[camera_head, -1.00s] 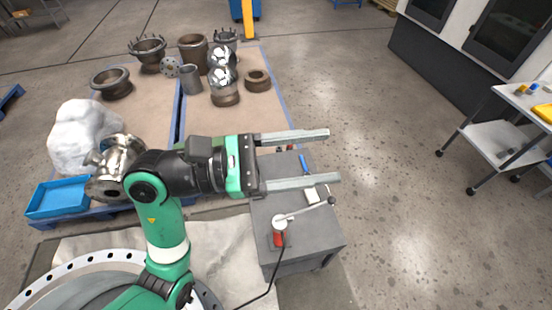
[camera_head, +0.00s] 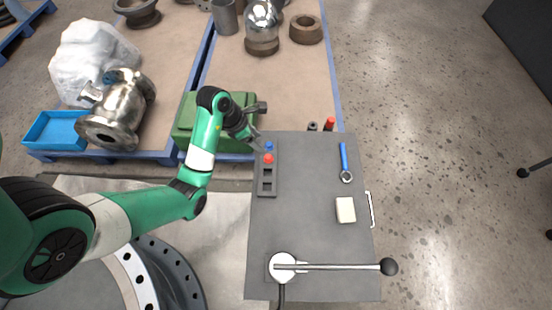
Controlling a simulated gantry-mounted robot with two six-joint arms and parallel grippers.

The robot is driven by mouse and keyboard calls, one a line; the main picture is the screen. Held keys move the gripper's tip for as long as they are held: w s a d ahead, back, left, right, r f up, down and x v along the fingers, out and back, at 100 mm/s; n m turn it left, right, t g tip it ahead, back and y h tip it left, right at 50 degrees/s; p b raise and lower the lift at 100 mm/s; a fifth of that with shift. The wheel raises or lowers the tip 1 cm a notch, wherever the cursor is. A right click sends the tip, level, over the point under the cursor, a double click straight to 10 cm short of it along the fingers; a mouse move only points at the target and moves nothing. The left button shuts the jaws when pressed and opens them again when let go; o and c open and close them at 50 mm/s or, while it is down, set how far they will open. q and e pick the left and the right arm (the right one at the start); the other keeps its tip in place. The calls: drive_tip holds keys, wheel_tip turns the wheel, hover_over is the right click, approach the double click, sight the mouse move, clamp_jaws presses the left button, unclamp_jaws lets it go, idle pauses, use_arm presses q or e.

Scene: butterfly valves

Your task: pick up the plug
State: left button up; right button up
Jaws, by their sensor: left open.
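A dark slotted holder (camera_head: 267,187) lies on the left side of the grey table top (camera_head: 310,235). A small blue piece (camera_head: 269,146) and a small red piece (camera_head: 268,159) sit in its far slots; the nearer slots look empty. These look like plugs, but I cannot tell which one is the task's plug. My left gripper (camera_head: 261,124) is open and empty, just beyond the far left corner of the table top, close to the blue piece and apart from it. My right gripper is not in view.
Red and dark items (camera_head: 329,125) stand at the far edge. A green box (camera_head: 187,122) is behind my left gripper. The table's middle is clear.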

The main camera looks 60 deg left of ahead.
use_arm(q)
wheel_tip(320, 180, down, 3)
drive_tip(key=s, duration=0.1)
drive_tip(key=b, duration=0.5)
approach(268, 157)
drive_tip(key=shift+w+d+f+n, duration=0.15)
drive_tip(key=shift+w+f, duration=0.1)
drive_tip(key=shift+f, duration=0.35)
drive_tip(key=shift+w+d+f+n, duration=0.1)
drive_tip(key=shift+w+f+n, duration=0.1)
drive_tip(key=shift+f, duration=0.45)
drive_tip(key=shift+w+a+f, duration=0.1)
drive_tip(key=shift+w+f, duration=0.25)
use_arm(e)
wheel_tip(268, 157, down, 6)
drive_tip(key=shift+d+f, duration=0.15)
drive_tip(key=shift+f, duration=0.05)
use_arm(q)
drive_tip(key=b+x, duration=0.4)
drive_tip(key=shift+f, duration=0.45)
drive_tip(key=shift+w+f+b, duration=0.1)
drive_tip(key=shift+f+b, duration=0.1)
drive_tip(key=shift+b, duration=0.1)
drive_tip(key=shift+r, duration=0.15)
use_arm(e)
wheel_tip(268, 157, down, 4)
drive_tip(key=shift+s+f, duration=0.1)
use_arm(q)
clamp_jaws()
